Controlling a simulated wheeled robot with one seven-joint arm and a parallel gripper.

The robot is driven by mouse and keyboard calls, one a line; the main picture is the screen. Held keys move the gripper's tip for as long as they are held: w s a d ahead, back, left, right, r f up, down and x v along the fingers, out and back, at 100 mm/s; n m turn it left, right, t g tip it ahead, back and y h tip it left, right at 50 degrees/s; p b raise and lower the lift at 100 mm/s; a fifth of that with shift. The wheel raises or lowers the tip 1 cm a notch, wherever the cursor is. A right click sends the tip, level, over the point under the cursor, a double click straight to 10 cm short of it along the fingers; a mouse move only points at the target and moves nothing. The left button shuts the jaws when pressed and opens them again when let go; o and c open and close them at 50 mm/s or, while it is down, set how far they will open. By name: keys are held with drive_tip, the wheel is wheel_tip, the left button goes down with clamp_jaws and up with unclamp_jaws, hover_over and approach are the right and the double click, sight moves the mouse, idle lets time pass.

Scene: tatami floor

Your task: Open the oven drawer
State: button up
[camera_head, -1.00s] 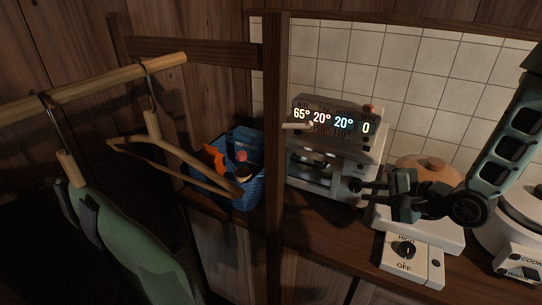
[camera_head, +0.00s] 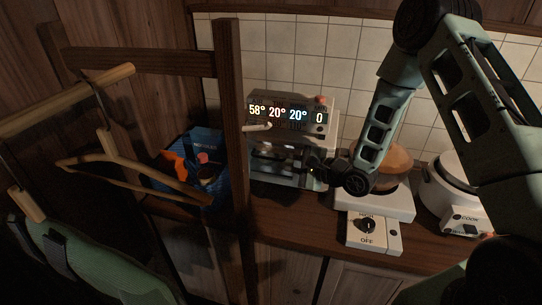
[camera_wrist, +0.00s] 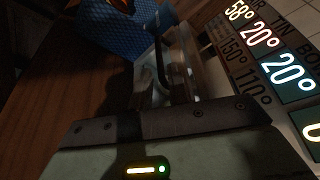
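The oven (camera_head: 312,120) is a small pale box on the wooden counter, with a lit display (camera_head: 285,113) reading 58°, 20°, 20° and 0. Its lower front section (camera_head: 270,168) sits below the display, dim and partly hidden by my gripper. My gripper (camera_head: 316,166) is dark and close to the right side of this lower section. In the wrist view, a dark bar (camera_wrist: 161,66) like a handle stands in front of the oven's pale, glassy front, just beyond my gripper's body. The fingertips are not clear there, so I cannot tell whether they touch the bar.
A wooden post (camera_head: 231,140) stands just left of the oven. A white burner with a knob (camera_head: 367,228) and a rice cooker (camera_head: 463,217) stand to the right.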

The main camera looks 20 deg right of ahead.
sight(275, 160)
drive_tip(key=p+x, duration=0.1)
drive_tip(key=x, duration=0.4)
drive_tip(key=shift+w+a, duration=0.2)
drive_tip(key=shift+w, duration=0.1)
drive_tip(key=shift+f, duration=0.1)
clamp_jaws()
